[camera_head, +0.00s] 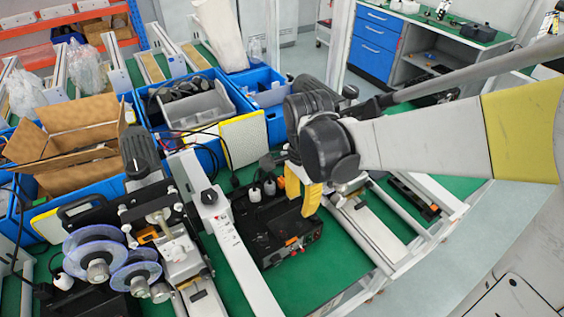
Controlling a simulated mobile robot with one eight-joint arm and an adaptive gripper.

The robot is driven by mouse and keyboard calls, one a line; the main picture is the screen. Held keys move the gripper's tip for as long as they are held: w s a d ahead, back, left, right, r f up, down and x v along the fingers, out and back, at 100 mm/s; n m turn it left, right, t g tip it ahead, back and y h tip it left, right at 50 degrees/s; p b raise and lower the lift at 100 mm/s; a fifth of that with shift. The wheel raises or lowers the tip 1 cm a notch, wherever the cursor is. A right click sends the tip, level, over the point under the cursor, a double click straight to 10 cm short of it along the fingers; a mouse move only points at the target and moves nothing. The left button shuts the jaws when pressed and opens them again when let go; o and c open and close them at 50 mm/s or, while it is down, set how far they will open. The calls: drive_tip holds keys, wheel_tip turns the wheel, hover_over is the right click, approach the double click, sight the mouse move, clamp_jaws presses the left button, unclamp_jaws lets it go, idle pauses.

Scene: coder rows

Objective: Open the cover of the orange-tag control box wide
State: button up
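The control box (262,236) is a low black box on the green bench top. An orange tag (292,241) shows on its front right side, and white-capped parts stand at its back edge. My gripper (305,198) reaches in from the right, with its yellow fingers pointing down over the right rear part of the box. The fingers overlap the box in the picture. I cannot tell whether they touch it, or how far apart they are. The cover's edge is hard to make out, and I see no raised lid.
A long white-grey coder arm (228,240) stands close to the left of the box. A coder with clear reels (95,250) is further left. Blue bins (218,72) and a cardboard box (75,125) lie behind. White rails (375,235) run on the right. Some green bench is bare in front.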

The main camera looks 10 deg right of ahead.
sight(299, 224)
wheel_tip(299, 224, down, 10)
drive_tip(key=b, duration=0.4)
drive_tip(key=shift+f, duration=0.25)
clamp_jaws()
